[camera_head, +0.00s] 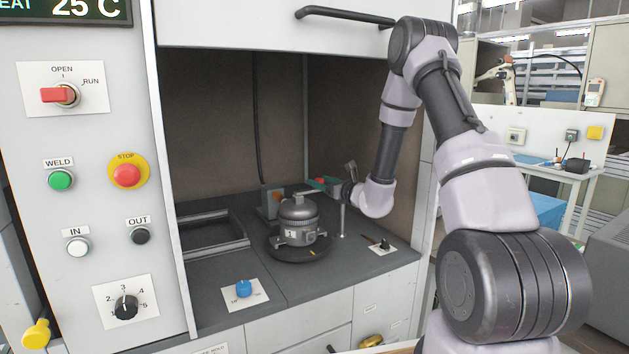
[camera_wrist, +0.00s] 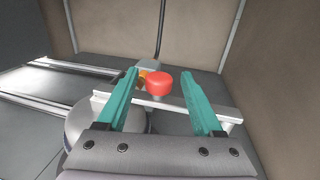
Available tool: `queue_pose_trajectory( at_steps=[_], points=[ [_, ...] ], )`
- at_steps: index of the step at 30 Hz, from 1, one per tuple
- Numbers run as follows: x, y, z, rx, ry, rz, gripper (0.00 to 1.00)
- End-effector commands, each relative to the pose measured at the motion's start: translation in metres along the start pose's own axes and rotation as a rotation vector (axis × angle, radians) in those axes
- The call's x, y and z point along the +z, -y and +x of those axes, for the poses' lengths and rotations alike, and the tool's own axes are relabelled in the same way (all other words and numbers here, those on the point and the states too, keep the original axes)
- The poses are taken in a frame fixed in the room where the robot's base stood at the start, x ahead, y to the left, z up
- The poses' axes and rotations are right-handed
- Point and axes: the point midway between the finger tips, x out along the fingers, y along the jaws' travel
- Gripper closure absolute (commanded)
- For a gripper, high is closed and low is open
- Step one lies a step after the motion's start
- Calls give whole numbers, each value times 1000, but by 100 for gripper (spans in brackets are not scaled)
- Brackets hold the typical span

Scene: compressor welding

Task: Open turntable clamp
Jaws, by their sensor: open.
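The turntable (camera_head: 300,250) is a dark round base inside the welding cabinet, with a grey compressor (camera_head: 298,220) upright on it. A clamp bar (camera_wrist: 180,108) runs across above the compressor's top in the wrist view, with a red knob (camera_wrist: 158,83) on it. My gripper (camera_head: 318,184) is over the right side of the compressor, at the clamp. In the wrist view my gripper (camera_wrist: 160,88) has its two teal fingers apart, with the red knob between and slightly beyond them. The fingers look clear of the knob. My arm hides part of the cabinet's right side.
A metal rail frame (camera_head: 212,235) lies left of the turntable. A blue knob (camera_head: 243,288) and a small black lever (camera_head: 384,244) sit at the front edge. The cabinet door's handle (camera_head: 345,15) is above. The control panel (camera_head: 85,215) stands at left.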

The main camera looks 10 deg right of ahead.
Motion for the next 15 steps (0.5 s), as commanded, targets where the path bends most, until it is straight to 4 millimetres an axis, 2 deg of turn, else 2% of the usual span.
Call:
queue_pose_trajectory(
  at_steps=[3,6,15],
  points=[
    [0,0,19,1,2,-1,32],
    [0,0,29,2,1,0,32],
    [0,0,37,0,0,0,32]
  ],
)
